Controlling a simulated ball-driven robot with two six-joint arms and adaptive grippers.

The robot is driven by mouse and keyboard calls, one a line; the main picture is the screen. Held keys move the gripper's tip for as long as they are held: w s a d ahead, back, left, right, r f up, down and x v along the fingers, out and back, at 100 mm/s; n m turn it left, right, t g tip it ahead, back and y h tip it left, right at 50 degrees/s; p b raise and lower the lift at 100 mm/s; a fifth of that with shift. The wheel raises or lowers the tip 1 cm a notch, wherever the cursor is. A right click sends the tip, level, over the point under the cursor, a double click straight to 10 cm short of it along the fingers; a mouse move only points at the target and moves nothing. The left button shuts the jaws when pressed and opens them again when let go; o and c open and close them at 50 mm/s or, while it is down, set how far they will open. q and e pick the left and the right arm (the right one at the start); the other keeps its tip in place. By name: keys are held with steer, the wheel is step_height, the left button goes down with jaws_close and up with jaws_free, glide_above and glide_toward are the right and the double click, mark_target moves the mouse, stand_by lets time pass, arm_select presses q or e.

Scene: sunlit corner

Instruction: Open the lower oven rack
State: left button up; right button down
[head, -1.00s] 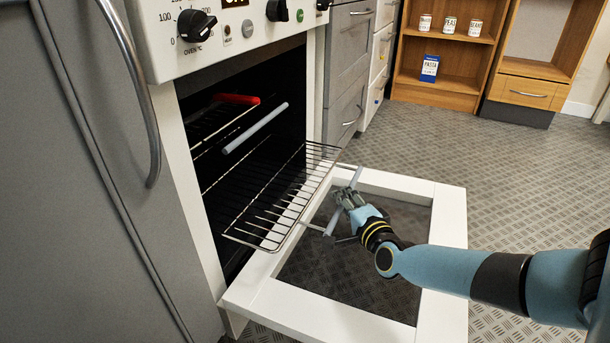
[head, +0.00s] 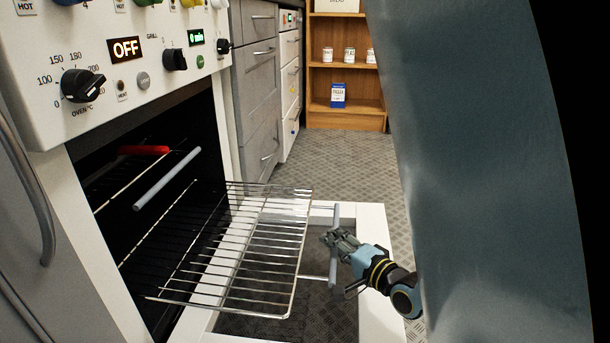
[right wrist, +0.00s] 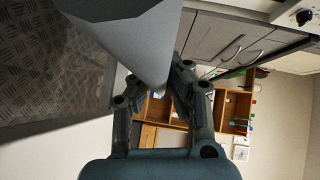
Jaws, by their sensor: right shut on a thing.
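The lower oven rack (head: 240,250) is a wire shelf standing well out of the dark oven, above the lowered white oven door (head: 372,235). Its grey bar handle (head: 334,268) stands off the front of the rack on thin rods. My right gripper (head: 336,240) is shut on this handle. In the right wrist view, the grey handle (right wrist: 125,45) looms large and passes between the fingers (right wrist: 155,95). The upper rack's grey handle (head: 167,178) is inside the oven, with a red object (head: 143,150) behind it. My left gripper is not in view.
The oven's control panel (head: 130,60) with knobs is above. Grey drawers (head: 255,90) stand beyond the oven. A wooden shelf unit (head: 345,75) with cans and a blue box (head: 338,95) is at the back. Patterned floor (head: 340,158) lies clear before it.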

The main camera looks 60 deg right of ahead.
steer(key=shift+s+f, duration=0.15)
steer(key=shift+f, duration=0.05)
steer(key=c, duration=1.3)
jaws_free()
steer(key=shift+r, duration=0.1)
steer(key=v, duration=1.1)
steer(key=shift+s+a, duration=0.2)
steer(key=shift+s, duration=0.15)
steer(key=shift+s, duration=0.1)
